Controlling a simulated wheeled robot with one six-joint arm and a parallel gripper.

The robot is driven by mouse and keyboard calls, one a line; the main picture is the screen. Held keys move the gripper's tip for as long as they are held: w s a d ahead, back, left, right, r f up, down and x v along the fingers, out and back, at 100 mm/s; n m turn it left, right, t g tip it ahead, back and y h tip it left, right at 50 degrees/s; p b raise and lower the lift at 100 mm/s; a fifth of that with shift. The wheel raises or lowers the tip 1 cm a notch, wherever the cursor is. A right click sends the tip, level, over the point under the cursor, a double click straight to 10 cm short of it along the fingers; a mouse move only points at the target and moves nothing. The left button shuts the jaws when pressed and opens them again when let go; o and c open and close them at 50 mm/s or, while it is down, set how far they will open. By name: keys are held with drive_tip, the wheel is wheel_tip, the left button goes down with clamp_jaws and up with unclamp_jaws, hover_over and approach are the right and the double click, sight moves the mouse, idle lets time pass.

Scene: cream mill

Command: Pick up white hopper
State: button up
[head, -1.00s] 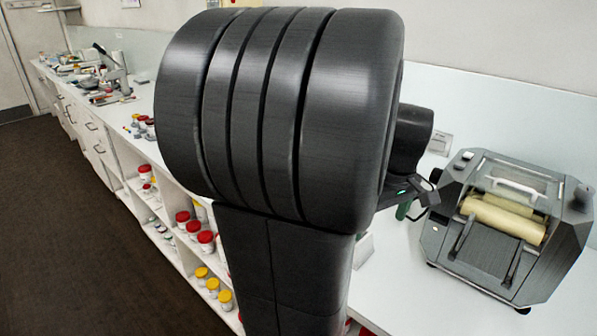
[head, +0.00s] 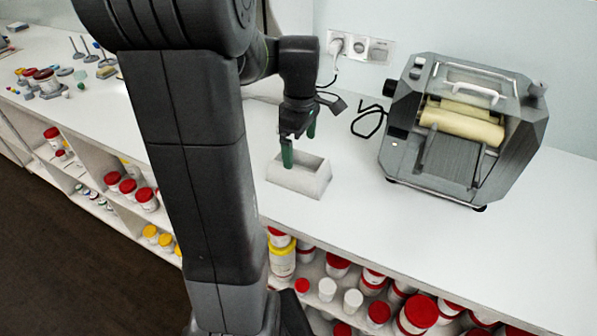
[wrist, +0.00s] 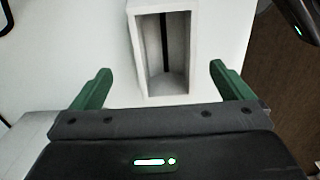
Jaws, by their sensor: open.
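The white hopper (head: 309,181) is a small open box on the white counter, left of the mill. In the wrist view the hopper (wrist: 188,60) lies ahead, its hollow inside showing a dark slit. My gripper (head: 299,145) is above the hopper, with green fingers pointing down. In the wrist view my gripper (wrist: 155,85) is open, one green finger to each side of the hopper's near end, with gaps between. Nothing is held. Part of the hopper's back is hidden by a finger in the head view.
A grey mill (head: 463,130) with cream rollers stands to the right on the counter (head: 400,225). Wall sockets (head: 360,48) and a black cable are behind. Jars with red lids (head: 420,312) fill the shelves below. Small items (head: 50,82) stand at the far left. The counter front is clear.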

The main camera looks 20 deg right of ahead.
sight(299, 161)
drive_tip(key=shift+s+a+f, duration=0.15)
drive_tip(key=shift+f, duration=1.2)
drive_tip(key=shift+s+a+f, duration=0.1)
drive_tip(key=shift+s+f, duration=0.05)
drive_tip(key=shift+f, duration=1.2)
drive_tip(key=c, duration=1.1)
